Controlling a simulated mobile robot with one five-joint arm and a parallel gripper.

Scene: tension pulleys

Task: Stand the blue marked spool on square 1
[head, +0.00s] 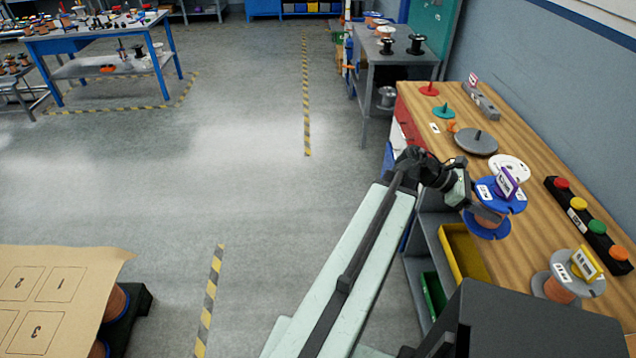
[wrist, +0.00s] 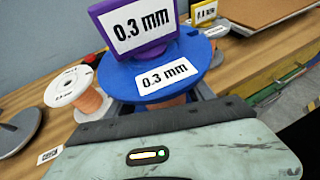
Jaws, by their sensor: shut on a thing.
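The blue spool (head: 487,228) with copper-coloured wire stands upright at the bench's front edge, and I cannot tell whether it touches the top. A purple marker reading 0.3 mm (wrist: 134,28) stands on its upper flange (wrist: 160,76), which carries a 0.3 mm label. My gripper (head: 487,212) reaches in from the left, shut on the spool between its flanges; the fingertips are mostly hidden. Square 1 (head: 61,284) is a drawn outline on the brown board (head: 105,262) at the lower left, and it looks empty.
On the wooden bench (head: 535,225) are a white spool (head: 509,165), a grey spool (head: 577,280) with a yellow marker, a grey disc (head: 476,142) and a button strip (head: 587,224). Yellow (head: 463,255) and green bins sit below. Open floor separates the bench from the board.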

